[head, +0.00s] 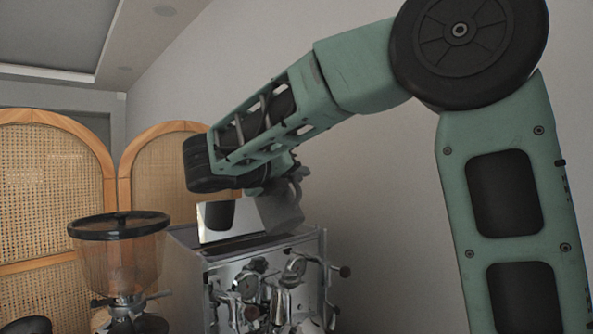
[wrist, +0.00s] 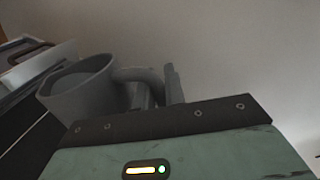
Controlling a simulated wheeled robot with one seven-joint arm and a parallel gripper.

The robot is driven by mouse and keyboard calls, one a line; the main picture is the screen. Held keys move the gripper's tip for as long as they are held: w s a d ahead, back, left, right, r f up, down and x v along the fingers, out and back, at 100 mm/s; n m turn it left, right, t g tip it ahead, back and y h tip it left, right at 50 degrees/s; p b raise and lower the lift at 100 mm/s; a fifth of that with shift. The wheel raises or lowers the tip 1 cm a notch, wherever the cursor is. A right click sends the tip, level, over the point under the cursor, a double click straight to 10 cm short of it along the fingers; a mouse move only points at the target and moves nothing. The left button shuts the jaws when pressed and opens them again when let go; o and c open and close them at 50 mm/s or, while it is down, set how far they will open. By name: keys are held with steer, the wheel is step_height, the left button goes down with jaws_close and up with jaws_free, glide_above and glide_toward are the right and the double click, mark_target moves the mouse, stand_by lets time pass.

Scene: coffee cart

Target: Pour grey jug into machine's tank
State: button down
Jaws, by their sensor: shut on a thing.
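The grey jug (wrist: 95,97) is in my gripper (wrist: 158,92), which is shut on its handle in the wrist view. In the head view the jug (head: 279,210) is partly hidden behind my arm and hangs tilted over the top of the coffee machine (head: 185,272). The machine's tank opening shows as a dark area (head: 240,243) beside a raised pale lid (head: 222,219). The jug is above or beside this opening. I cannot see whether any liquid is leaving the jug.
A coffee grinder with a clear amber hopper (head: 118,255) stands left of the machine. Chrome fittings and knobs (head: 262,285) cover the machine's front. Rattan screens (head: 50,190) stand behind. A bare wall is at the right.

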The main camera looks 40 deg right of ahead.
steer(key=shift+w+r+n+p, duration=0.25)
steer(key=shift+r+n+p, duration=0.2)
steer(key=shift+p, duration=1.7)
steer(key=shift+w+f+n+p, duration=0.15)
steer(key=shift+n+p, duration=0.1)
steer(key=shift+p, duration=0.45)
steer(key=shift+w+a+r+n+g+p, duration=0.1)
steer(key=shift+w+r+n+g+p, duration=0.2)
steer(key=shift+p, duration=1.25)
steer(key=shift+f+p, duration=0.2)
steer(key=shift+p, duration=0.1)
steer(key=shift+w+r+n+p, duration=0.15)
steer(key=shift+n+p, duration=0.15)
steer(key=shift+p, duration=0.25)
steer(key=shift+w+n+p, duration=0.25)
steer(key=shift+n+p, duration=0.15)
steer(key=shift+p, duration=0.8)
steer(key=shift+w+n+g+p, duration=0.25)
steer(key=shift+n+g+p, duration=0.05)
steer(key=shift+p, duration=0.75)
steer(key=shift+w+f+p, duration=0.2)
steer(key=shift+p, duration=0.5)
